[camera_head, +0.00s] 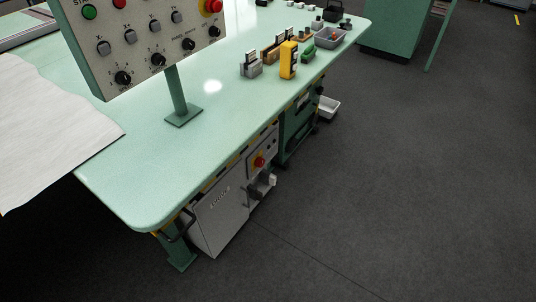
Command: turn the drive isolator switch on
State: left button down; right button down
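A grey cabinet (217,213) stands under the near edge of the green table, with lettering on its front that is too small to read surely. Below the knob is a dark fitting with a pale part (272,181). Neither of my grippers is in view, and nothing touches the knob.
The green tabletop (150,180) overhangs the cabinet. A control panel (140,45) with buttons and knobs stands on a post. White cloth (50,130) lies at left. A yellow device (289,60) and small trays stand at the back. The dark floor (400,180) at right is clear.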

aim_at(260, 162)
jog(key=u, duration=0.5)
jog(key=i+l+u, duration=0.15)
jog(key=l+u, duration=0.2)
jog(key=i+l+u, duration=0.1)
jog(key=l+u, duration=0.2)
jog(key=i+l+u, duration=0.1)
jog(key=l+u, duration=0.25)
